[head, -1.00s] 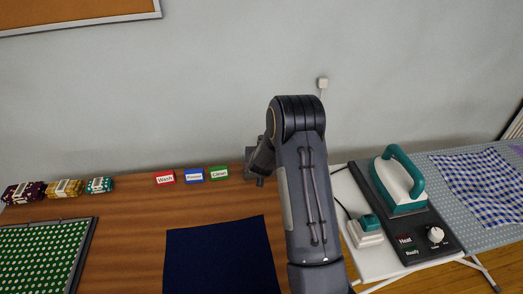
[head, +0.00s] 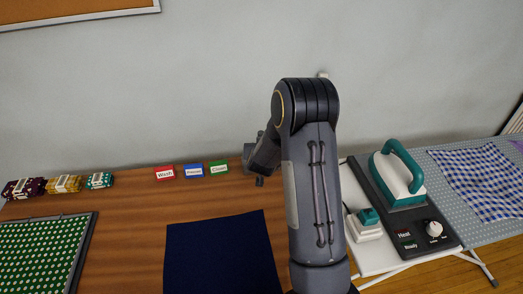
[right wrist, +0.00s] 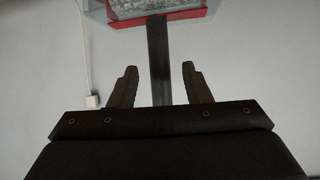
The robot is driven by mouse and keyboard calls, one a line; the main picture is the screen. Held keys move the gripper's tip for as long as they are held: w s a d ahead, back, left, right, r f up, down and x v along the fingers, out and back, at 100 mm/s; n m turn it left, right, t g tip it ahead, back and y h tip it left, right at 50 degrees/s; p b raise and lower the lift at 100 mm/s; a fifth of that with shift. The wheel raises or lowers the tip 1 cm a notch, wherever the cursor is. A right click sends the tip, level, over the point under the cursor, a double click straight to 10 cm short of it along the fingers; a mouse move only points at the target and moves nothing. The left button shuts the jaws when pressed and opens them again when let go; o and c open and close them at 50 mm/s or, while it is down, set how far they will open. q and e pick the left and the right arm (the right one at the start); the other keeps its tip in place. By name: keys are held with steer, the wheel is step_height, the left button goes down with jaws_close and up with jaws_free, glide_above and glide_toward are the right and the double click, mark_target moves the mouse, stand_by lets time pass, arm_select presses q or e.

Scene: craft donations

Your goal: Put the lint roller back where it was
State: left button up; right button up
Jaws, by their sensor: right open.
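I cannot make out the lint roller for certain in either view. My right gripper (right wrist: 160,66) is open in the right wrist view, with its two fingers apart. A dark straight bar (right wrist: 159,45) shows between the fingers, with gaps on both sides; I cannot tell whether it is a handle or something else. It runs toward a red-edged object (right wrist: 150,20) with grey, clear-looking contents at the top of that view. In the head view my right arm hides most of the hand and the area behind it. My left gripper is not in view.
Red (head: 165,173), blue (head: 194,171) and green (head: 219,167) cards stand at the table's back edge. Fabric bundles (head: 62,185), a green dotted board (head: 40,255) and a navy cloth (head: 220,258) lie left. An iron (head: 398,180) stands right of my arm. A wall socket (right wrist: 92,101) shows.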

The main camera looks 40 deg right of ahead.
steer(key=s+a+r+n+y, duration=0.1)
steer(key=s+a+r+y, duration=0.3)
steer(key=s+a+r, duration=0.4)
steer(key=s+a+r+n+y, duration=0.1)
steer(key=s+a+r+y, duration=0.45)
steer(key=a, duration=0.45)
steer(key=s+a+n+g+y, duration=0.1)
steer(key=s+a, duration=0.3)
steer(key=s, duration=0.5)
steer(key=s+a+n+g, duration=0.2)
steer(key=s+a+n, duration=0.1)
steer(key=s, duration=0.6)
steer(key=shift+s+a+r+g+y, duration=0.2)
steer(key=shift+s+a+g+y, duration=0.2)
steer(key=shift+a, duration=0.35)
